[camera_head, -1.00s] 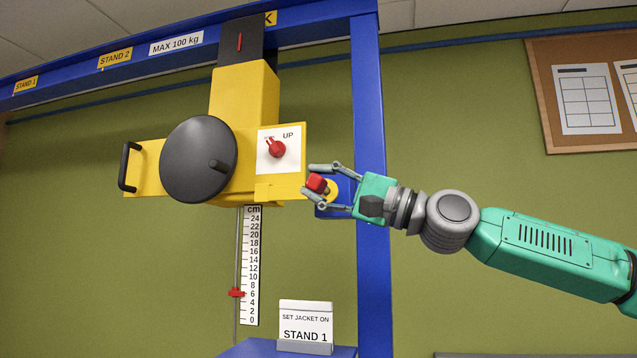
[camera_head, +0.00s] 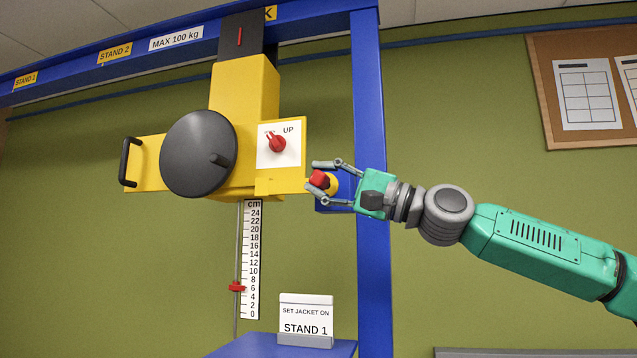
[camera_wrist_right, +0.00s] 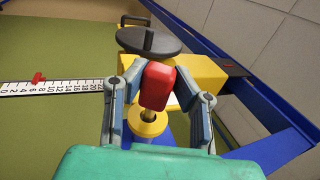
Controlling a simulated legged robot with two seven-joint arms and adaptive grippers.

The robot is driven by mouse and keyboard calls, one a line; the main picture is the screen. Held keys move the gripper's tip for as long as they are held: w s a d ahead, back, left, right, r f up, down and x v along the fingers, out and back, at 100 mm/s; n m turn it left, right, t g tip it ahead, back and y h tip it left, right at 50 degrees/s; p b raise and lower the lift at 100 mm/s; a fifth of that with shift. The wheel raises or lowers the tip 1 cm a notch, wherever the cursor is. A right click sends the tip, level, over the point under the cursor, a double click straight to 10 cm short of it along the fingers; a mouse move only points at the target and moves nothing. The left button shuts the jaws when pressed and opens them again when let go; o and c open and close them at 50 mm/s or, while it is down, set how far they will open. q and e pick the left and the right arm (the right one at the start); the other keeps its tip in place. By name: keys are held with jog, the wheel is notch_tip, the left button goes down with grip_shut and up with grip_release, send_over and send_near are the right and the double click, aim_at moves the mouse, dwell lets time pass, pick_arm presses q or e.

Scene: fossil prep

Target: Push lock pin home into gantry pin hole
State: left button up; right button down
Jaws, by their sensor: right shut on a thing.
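The lock pin has a red head (camera_head: 319,179) and a thin metal shaft (camera_wrist_right: 148,115). My right gripper (camera_head: 314,180) is shut on the red head, with a finger on each side; the wrist view also shows the red head (camera_wrist_right: 157,85) between the fingers. The shaft runs into the yellow ring (camera_wrist_right: 147,124) around the pin hole, and a short length of it shows between head and ring. The ring (camera_head: 333,184) is on a blue block by the gantry post (camera_head: 372,250). The hole itself is hidden. My left gripper is not in view.
The yellow hoist (camera_head: 245,95) with a dark handwheel (camera_head: 198,155) and a red UP switch (camera_head: 277,143) is just left of the gripper. A cm scale (camera_head: 250,260) hangs below it. A STAND 1 sign (camera_head: 306,315) stands lower down.

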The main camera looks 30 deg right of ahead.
jog(key=shift+w+d, duration=0.35)
jog(key=shift+d, duration=0.1)
jog(key=shift+w+d+b, duration=0.15)
jog(key=shift+b, duration=0.2)
dwell(0.5)
dwell(0.7)
jog(key=c, duration=1.3)
grip_release()
jog(key=shift+o, duration=0.2)
jog(key=s+a, duration=0.4)
jog(key=a, duration=0.1)
jog(key=shift+s+a+p, duration=0.3)
jog(key=shift+a+p, duration=0.05)
jog(key=shift+p, duration=0.05)
